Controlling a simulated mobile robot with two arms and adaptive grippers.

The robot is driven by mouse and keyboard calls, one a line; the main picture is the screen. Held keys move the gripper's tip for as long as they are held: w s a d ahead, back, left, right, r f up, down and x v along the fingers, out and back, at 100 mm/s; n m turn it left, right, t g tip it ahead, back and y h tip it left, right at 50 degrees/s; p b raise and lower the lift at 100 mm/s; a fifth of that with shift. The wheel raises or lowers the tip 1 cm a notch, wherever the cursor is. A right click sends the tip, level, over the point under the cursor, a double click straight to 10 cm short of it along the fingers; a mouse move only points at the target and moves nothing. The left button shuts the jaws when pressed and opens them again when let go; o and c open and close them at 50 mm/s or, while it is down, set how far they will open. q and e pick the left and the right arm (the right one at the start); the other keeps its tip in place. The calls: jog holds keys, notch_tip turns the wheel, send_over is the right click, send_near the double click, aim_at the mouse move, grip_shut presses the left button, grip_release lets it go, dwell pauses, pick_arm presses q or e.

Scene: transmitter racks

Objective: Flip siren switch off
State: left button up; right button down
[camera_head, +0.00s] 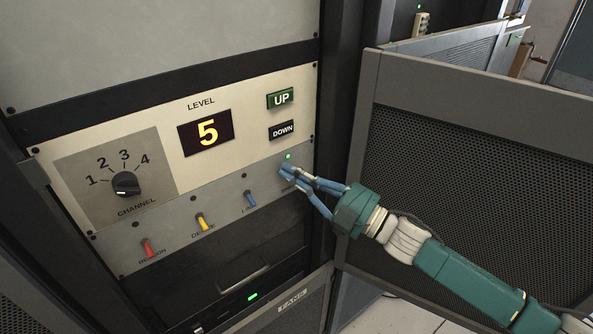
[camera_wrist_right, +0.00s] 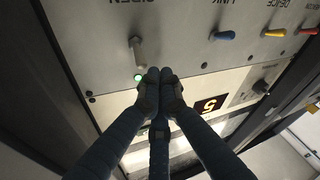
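The tips are just beside the lamp and near the lever's end; contact cannot be told. In the head view my right gripper (camera_head: 284,173) is at the panel's right end and hides the siren switch. My left gripper is not in view.
Above are a channel knob (camera_head: 126,184), a level display (camera_head: 206,132) reading 5, and UP and DOWN buttons. A perforated rack door (camera_head: 470,170) stands open at right.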

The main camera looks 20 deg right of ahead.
jog(key=shift+s+d+f, duration=0.1)
jog(key=shift+d+f, duration=0.35)
jog(key=shift+f, duration=0.1)
